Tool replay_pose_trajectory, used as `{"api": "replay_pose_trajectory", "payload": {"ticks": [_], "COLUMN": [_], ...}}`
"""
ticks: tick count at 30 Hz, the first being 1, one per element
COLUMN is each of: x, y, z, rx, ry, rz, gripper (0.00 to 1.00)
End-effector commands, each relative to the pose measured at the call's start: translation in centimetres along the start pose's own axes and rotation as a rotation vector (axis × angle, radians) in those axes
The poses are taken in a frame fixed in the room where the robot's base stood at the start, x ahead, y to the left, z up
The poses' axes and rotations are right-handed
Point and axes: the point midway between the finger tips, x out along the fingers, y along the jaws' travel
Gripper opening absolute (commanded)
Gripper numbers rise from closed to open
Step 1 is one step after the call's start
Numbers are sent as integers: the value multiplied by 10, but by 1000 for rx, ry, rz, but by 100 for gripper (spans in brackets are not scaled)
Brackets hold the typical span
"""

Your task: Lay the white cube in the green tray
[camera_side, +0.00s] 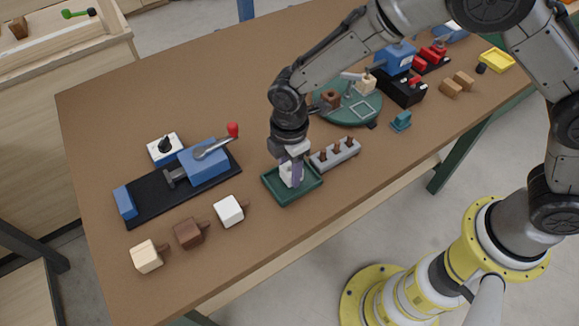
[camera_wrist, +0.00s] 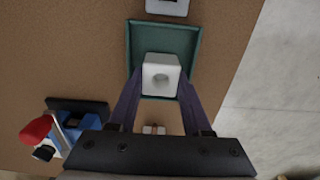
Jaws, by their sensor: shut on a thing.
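The green tray (camera_side: 277,195) lies on the brown table and also shows in the wrist view (camera_wrist: 194,45). My gripper (camera_side: 292,178) points down over it. In the side view the held cube (camera_side: 285,174) is partly hidden by a finger. I cannot tell whether it touches the tray floor.
A grey rack with brown pegs (camera_side: 335,154) stands close to the tray's right. Another white cube with a peg (camera_side: 229,211), a brown block (camera_side: 189,233) and a pale wood block (camera_side: 146,257) lie to the left. A blue vise (camera_side: 204,164) with a red-knobbed lever stands behind them.

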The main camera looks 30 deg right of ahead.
Motion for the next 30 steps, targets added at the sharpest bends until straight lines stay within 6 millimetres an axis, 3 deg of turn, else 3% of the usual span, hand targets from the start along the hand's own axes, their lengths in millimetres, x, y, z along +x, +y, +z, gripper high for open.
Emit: {"api": "replay_pose_trajectory", "payload": {"ticks": [17, 18, 23, 26, 27, 30], "x": [10, 10, 10, 10, 10, 10], "y": [0, 0, 0, 0, 0, 0], "z": [0, 0, 0, 0, 0, 0], "rx": [0, 0, 0, 0, 0, 0], "ry": [-1, 0, 0, 0, -1, 0], "rz": [-1, 0, -1, 0, -1, 0], "gripper": [0, 56, 84, 84, 75, 93]}}
